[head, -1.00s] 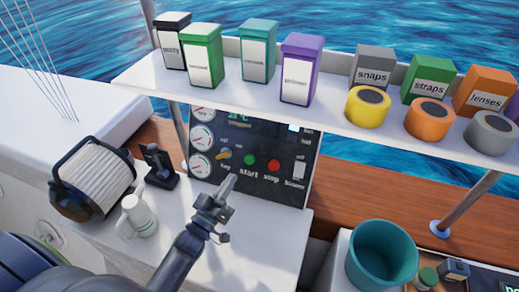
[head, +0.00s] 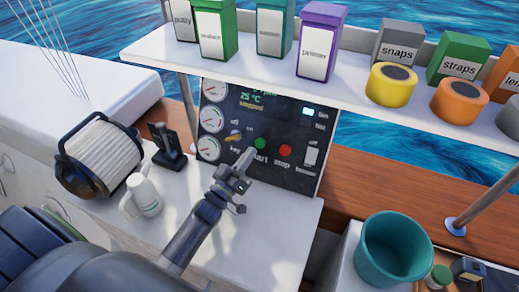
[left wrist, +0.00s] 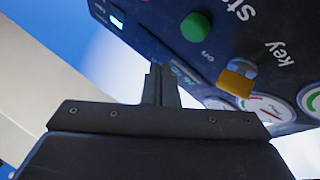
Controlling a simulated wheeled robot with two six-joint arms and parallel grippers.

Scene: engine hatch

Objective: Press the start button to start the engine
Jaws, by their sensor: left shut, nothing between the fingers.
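The dark engine panel (head: 262,110) stands upright under the shelf. Its green start button (head: 260,144) sits between the yellow key (head: 234,138) and the red stop button (head: 285,151). My left gripper (head: 250,154) is shut and empty, its tip just below and left of the green button, partly covering the "start" label. In the left wrist view the shut fingers (left wrist: 160,72) point toward the panel, with the green button (left wrist: 196,26) beyond the tip and the key (left wrist: 237,78) to the right. I cannot tell the exact gap to the button. My right gripper is not in view.
A white shelf (head: 345,108) with several boxes and round tins overhangs the panel. A teal bucket (head: 394,248) is at the lower right.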

